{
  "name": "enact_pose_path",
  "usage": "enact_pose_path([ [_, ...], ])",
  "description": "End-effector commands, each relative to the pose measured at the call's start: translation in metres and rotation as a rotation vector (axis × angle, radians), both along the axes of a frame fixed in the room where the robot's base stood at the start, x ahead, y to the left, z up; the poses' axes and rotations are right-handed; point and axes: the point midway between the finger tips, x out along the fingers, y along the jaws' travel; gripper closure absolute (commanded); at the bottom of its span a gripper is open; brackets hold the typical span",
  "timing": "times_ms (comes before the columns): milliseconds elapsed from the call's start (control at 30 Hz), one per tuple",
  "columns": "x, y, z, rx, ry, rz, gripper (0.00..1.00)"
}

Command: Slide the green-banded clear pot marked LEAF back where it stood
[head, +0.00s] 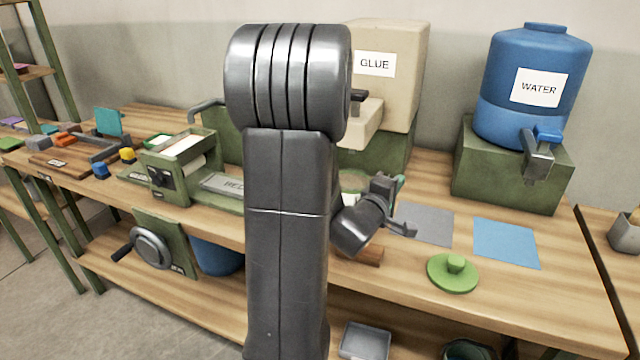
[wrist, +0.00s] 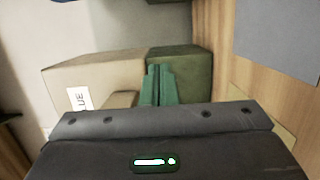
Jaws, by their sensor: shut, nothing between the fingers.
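I cannot make out the clear pot marked LEAF for certain in either view. A small round, pinkish-green thing (head: 352,181) shows partly behind my arm, below the glue dispenser; it may be part of the pot, but no marking is readable. My gripper (head: 396,190) is above the bench, just left of the grey square. In the wrist view its green fingers (wrist: 160,72) are together with nothing between them, in front of the glue dispenser and its green stand. A green round lid with a knob (head: 453,273) lies near the bench's front edge.
The glue dispenser (head: 400,65) and blue water barrel (head: 530,80) stand at the back. A grey square (head: 425,224) and a blue square (head: 506,243) lie flat and bare. A green press (head: 180,165) stands left. My arm hides the bench middle.

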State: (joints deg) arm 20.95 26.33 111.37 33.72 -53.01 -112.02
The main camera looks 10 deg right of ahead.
Motion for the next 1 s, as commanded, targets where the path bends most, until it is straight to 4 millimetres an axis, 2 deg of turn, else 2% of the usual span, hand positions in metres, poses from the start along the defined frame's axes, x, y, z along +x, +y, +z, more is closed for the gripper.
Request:
enact_pose_path([
  [567, 0.058, 0.089, 0.001, 0.003, -0.002, 0.007, 1.00],
  [1000, 0.109, 0.168, 0.001, 0.003, 0.000, 0.008, 1.00],
])
